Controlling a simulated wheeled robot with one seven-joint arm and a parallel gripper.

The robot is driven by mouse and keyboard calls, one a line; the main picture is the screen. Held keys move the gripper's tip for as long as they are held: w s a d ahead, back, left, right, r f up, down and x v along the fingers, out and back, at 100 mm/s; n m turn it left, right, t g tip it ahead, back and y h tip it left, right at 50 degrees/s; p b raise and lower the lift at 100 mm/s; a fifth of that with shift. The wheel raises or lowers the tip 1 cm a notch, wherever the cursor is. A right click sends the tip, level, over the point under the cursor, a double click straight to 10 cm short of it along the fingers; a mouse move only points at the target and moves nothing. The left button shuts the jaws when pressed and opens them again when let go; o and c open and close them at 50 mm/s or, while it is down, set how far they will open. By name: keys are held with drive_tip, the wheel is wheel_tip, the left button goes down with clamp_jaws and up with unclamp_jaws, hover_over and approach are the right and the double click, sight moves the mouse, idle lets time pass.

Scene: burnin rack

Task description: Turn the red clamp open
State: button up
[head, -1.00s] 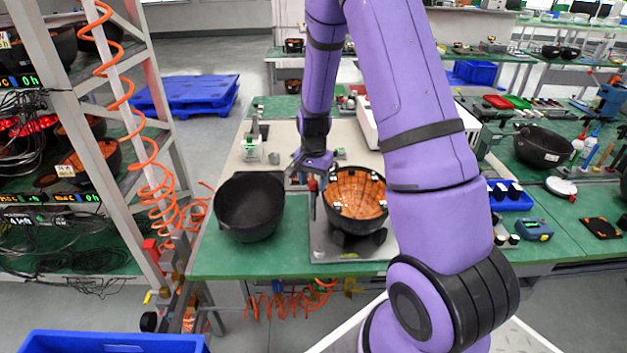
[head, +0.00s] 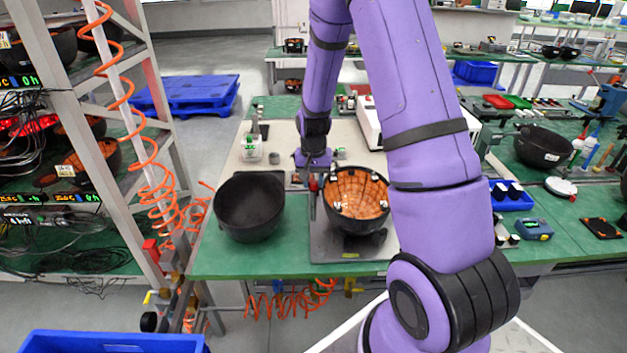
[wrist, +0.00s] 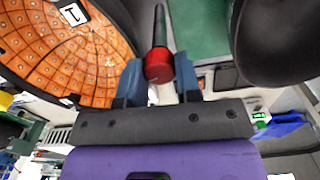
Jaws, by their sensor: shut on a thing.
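The red clamp (wrist: 158,66) shows in the wrist view as a red knob on a dark rod, between the two blue fingers of my gripper (wrist: 158,80). The fingers are shut on it. In the head view the clamp (head: 313,185) is a small red spot just below my gripper (head: 313,166), at the left edge of the orange-lined bowl fixture (head: 357,195). The bowl's orange inside, with a grid of small parts, also fills the upper left of the wrist view (wrist: 60,50). The clamp's lower mount is hard to make out.
An empty black bowl (head: 249,207) stands left of the fixture on the green table (head: 270,262). A white box (head: 366,115) stands behind. A metal rack (head: 120,90) with coiled orange hose is at left. A blue tray (head: 510,195) lies at right.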

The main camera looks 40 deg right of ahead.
sight(313, 181)
drive_tip(key=n, duration=1.3)
drive_tip(key=shift+n, duration=0.4)
idle(0.3)
drive_tip(key=o, duration=0.9)
drive_tip(key=shift+o, duration=0.2)
wheel_tip(313, 181, up, 11)
